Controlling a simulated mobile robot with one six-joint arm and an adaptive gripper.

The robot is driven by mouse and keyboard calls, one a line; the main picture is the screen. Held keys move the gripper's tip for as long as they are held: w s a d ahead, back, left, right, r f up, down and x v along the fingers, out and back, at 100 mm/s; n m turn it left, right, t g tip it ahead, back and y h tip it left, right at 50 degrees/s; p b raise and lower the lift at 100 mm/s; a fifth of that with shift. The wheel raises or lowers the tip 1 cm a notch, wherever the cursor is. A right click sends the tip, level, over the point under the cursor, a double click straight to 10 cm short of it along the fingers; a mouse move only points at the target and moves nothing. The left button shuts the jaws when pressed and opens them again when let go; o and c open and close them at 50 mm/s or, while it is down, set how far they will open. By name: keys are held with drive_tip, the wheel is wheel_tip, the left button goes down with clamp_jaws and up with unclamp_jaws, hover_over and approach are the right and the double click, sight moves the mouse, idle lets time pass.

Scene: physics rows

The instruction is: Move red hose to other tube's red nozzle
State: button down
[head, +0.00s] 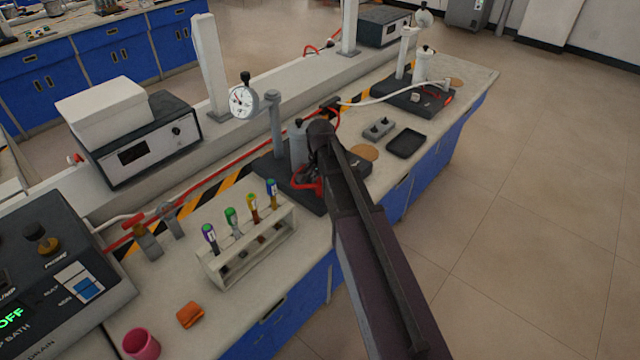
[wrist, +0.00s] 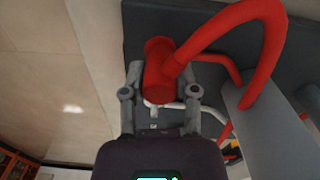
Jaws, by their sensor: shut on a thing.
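My gripper (wrist: 160,82) has its fingers on either side of the thick red end of the red hose (wrist: 236,18) in the wrist view. The hose loops up and to the right from there. In the head view my arm covers the gripper, and a bit of the red hose (head: 308,182) shows beside it, low by the near grey tube (head: 298,147) on its dark base. The other tube (head: 420,66) stands farther back on a second dark base, with a small red part (head: 448,99) at its right side. Whether the hose end touches a nozzle cannot be told.
A test-tube rack (head: 250,250), an orange block (head: 190,315) and a pink cup (head: 140,344) stand on the near bench. A black tray (head: 405,144) and a grey two-knob block (head: 379,129) lie between the two bases. A white hose (head: 385,97) runs toward the far base.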

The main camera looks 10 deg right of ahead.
drive_tip(key=shift+f, duration=0.1)
drive_tip(key=shift+c, duration=1.5)
unclamp_jaws()
drive_tip(key=o, duration=0.3)
drive_tip(key=shift+r+p, duration=3.45)
drive_tip(key=shift+r, duration=0.05)
drive_tip(key=shift+s, duration=0.1)
